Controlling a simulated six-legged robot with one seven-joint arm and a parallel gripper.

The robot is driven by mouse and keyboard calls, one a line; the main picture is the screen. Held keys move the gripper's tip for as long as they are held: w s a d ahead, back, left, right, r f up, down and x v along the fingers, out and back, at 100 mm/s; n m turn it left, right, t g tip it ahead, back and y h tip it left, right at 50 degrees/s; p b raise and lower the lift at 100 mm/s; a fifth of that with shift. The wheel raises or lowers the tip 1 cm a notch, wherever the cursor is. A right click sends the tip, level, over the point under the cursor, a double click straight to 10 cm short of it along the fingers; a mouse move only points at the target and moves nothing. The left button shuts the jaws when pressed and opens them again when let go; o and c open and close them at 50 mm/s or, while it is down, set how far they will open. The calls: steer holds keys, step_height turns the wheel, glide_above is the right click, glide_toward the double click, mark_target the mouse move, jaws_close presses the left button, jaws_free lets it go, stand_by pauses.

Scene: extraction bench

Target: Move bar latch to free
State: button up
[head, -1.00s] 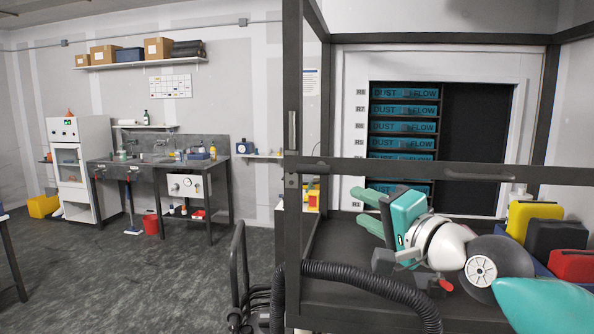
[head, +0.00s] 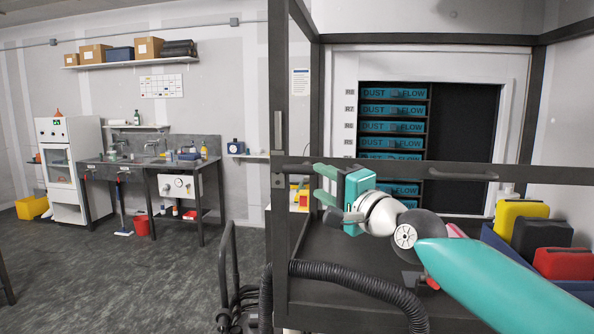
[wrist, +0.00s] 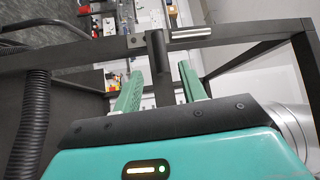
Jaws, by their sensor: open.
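The dark horizontal bar (head: 400,171) crosses the front of a dark-framed bay. At its left end, on the upright post, is a small dark latch fitting (head: 277,181); I cannot tell its exact setting. In the wrist view a short black cylinder (wrist: 155,45) stands out at this junction. My gripper (head: 319,184) is open and empty, its two green fingers pointing left towards the latch end. In the wrist view my gripper (wrist: 160,76) has one finger on each side of the black cylinder's line, with the cylinder beyond the tips.
A pale rod (head: 278,132) is fixed on the post above the latch. A black corrugated hose (head: 350,275) droops along the bay's front edge. Yellow, black and red cases stand in a blue tray (head: 500,243) at right. Labelled "Dust Flow" cartridges (head: 392,127) fill a rack behind.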

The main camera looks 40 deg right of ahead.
mark_target(304, 172)
steer(key=w, duration=0.5)
steer(key=w+d+r, duration=0.1)
steer(key=w, duration=0.2)
steer(key=shift+w+r, duration=0.1)
steer(key=shift+w, duration=0.15)
jaws_close()
